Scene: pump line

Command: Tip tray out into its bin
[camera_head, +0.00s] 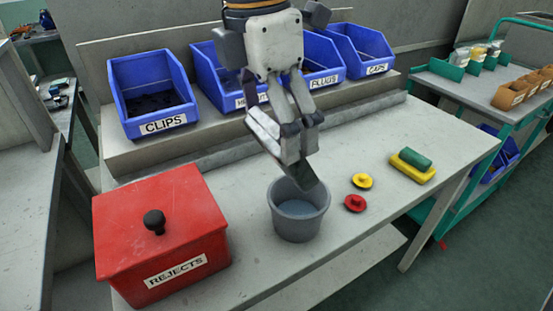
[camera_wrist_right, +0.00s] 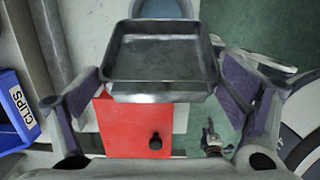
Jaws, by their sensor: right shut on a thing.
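The grey metal tray (camera_wrist_right: 160,58) shows in the right wrist view as a shallow rectangular pan; no parts can be made out in it. My right gripper (camera_head: 294,135) is shut on the tray, which hangs steeply tilted in the head view (camera_head: 263,130), partly hidden by the fingers. They are above the bench, in front of the bins and just behind and above a grey bucket (camera_head: 298,222). Blue bins stand on the raised shelf: CLIPS (camera_head: 153,78), one with a partly hidden label (camera_head: 215,75), PLUGS (camera_head: 327,62) and CAPS (camera_head: 362,48). My left gripper is not seen.
A red REJECTS box (camera_head: 160,230) with a black knob stands at the front left. Right of the bucket lie yellow (camera_head: 362,181) and red (camera_head: 355,203) knobbed discs and a green-and-yellow block (camera_head: 413,165). A green-framed cart (camera_head: 480,90) stands at the right.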

